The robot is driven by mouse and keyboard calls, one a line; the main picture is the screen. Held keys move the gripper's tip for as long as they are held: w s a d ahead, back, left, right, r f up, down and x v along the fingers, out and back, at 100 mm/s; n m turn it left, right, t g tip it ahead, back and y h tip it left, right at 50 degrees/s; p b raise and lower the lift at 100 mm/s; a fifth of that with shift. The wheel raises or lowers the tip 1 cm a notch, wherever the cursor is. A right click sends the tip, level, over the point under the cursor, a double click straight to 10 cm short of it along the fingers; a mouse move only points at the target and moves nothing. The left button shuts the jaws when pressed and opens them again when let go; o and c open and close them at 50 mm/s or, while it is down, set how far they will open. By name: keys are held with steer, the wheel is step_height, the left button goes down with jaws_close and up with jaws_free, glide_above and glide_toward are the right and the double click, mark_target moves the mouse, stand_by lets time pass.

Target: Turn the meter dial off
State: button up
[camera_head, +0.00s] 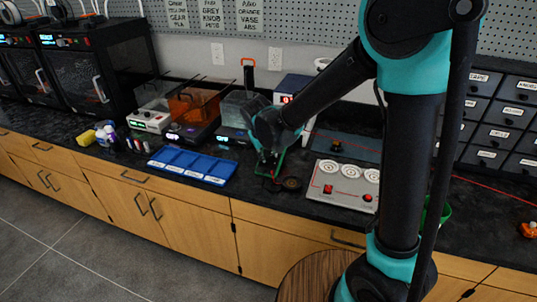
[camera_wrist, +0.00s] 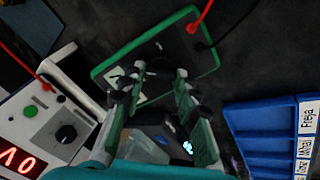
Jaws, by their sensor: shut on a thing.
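The meter (camera_wrist: 150,40) is a dark, flat instrument with a green rim, and red and black leads come off its far end. It lies on the black counter, and its green edge shows under my gripper in the head view (camera_head: 308,131). My gripper (camera_wrist: 160,80) reaches down over the meter's face, with a finger on each side of its middle, and is shut on the dial. The dial itself is hidden by the fingertips, so its setting cannot be read. In the head view my gripper (camera_head: 268,158) is partly hidden by its own wrist.
A blue sectioned tray (camera_head: 193,166) lies left of my gripper. A grey panel with red parts and white discs (camera_head: 345,185) lies to the right. A white power supply (camera_wrist: 40,125) with red digits stands close to the gripper. A small display device (camera_head: 234,135) stands behind.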

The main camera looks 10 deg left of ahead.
steer(key=n, duration=0.4)
steer(key=shift+n, duration=0.3)
steer(key=n, duration=0.4)
steer(key=shift+s+a, duration=0.1)
stand_by(0.4)
steer(key=o, duration=1.2)
steer(key=shift+c, duration=0.2)
steer(key=v, duration=1.2)
